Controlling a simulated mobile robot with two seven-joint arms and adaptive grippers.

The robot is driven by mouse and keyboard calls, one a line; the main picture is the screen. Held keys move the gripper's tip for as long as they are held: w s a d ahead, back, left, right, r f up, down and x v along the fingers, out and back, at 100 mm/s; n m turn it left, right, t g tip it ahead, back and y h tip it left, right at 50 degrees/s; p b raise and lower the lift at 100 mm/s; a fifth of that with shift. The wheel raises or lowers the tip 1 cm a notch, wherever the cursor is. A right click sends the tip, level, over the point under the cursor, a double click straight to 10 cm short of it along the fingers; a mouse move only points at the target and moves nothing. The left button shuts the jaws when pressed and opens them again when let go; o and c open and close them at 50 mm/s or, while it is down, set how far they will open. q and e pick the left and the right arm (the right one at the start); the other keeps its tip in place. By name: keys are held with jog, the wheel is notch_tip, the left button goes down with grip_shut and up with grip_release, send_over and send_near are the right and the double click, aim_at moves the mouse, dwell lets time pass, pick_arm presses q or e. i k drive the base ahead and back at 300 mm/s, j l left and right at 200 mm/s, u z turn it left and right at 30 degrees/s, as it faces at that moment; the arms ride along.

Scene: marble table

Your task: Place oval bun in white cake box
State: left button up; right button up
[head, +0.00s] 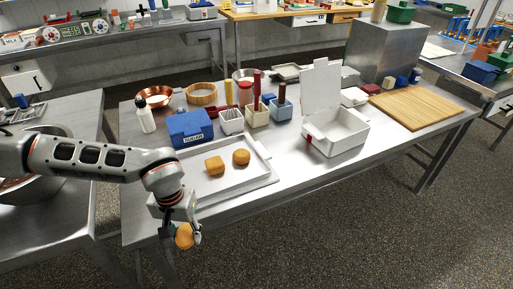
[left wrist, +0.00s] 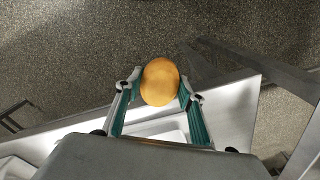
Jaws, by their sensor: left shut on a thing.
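My left gripper (head: 184,236) is shut on a golden-brown oval bun (head: 183,236), held just beyond the front edge of the table, near the tray's front left corner. In the left wrist view the bun (left wrist: 160,82) sits between the two fingers of the gripper (left wrist: 158,88), with floor behind it. The white cake box (head: 338,139) stands on the table right of the tray. Its lid (head: 320,88) is raised upright at the back and the box is open. My right gripper is not in view.
Two more buns (head: 215,166) (head: 241,157) lie on the light tray (head: 262,180). A blue sugar box (head: 190,128), small square containers (head: 231,122) and a white bottle (head: 145,115) stand behind the tray. A wooden board (head: 418,107) lies right of the cake box.

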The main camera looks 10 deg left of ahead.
aim_at(333, 136)
jog(key=i+l, duration=0.15)
jog(key=l, duration=0.25)
jog(key=i+l, duration=0.15)
jog(key=l, duration=0.2)
jog(key=i+l, duration=0.15)
jog(key=l, duration=0.25)
jog(key=i+l, duration=0.15)
jog(key=l, duration=0.2)
jog(key=i+l, duration=0.15)
jog(key=l, duration=0.25)
jog(key=i+l, duration=0.15)
jog(key=l, duration=0.2)
